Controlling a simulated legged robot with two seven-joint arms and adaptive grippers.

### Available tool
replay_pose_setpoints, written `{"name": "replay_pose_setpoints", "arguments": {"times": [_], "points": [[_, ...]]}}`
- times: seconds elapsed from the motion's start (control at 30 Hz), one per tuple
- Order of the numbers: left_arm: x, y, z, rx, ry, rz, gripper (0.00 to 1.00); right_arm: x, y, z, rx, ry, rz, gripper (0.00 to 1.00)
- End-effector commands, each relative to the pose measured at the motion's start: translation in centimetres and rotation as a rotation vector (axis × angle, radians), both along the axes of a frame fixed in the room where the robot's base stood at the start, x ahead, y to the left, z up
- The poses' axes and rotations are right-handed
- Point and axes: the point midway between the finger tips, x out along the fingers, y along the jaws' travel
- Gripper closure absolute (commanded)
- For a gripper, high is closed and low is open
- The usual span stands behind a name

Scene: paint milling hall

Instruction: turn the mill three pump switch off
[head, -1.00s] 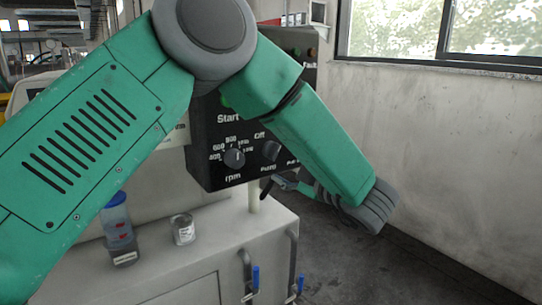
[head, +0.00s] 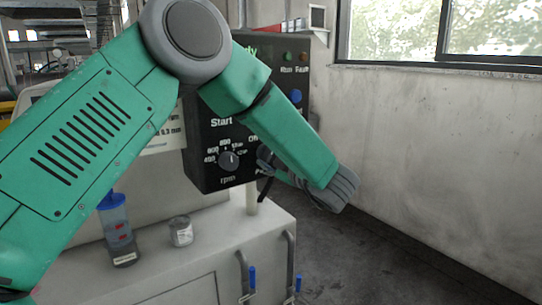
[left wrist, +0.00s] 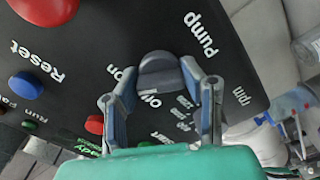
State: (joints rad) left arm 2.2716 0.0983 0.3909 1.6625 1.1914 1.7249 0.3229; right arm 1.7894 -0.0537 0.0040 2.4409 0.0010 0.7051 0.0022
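The pump switch (left wrist: 160,75) is a dark rotary knob on a black control panel (left wrist: 100,45), beside the white words "Pump", "On" and "Off". My left gripper (left wrist: 158,72) has a finger on each side of the knob. The right fingertip is at or very near the knob's edge; firm contact on both sides cannot be made out. My left gripper (head: 265,160) shows only partly there, against the panel's lower right. My right gripper is not in view.
An rpm knob (head: 229,160) sits left of my gripper. A blue button (left wrist: 26,86), labelled Reset, and a red button (left wrist: 45,8) are on the panel. A blue-lidded jar (head: 118,232) and a small can (head: 181,231) stand on the cabinet below.

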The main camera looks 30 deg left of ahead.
Motion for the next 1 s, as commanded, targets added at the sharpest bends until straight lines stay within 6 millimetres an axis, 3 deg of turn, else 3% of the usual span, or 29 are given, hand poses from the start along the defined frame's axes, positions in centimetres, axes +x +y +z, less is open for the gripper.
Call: {"name": "replay_pose_setpoints", "arguments": {"times": [0.47, 1.0], "points": [[0.0, -0.3, -0.4, -0.031, -0.064, -0.007, 0.93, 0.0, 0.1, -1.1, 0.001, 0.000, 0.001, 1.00], [-0.1, -0.3, -1.0, -0.205, -0.485, -0.008, 0.93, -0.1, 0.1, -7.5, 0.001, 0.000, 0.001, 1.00]]}}
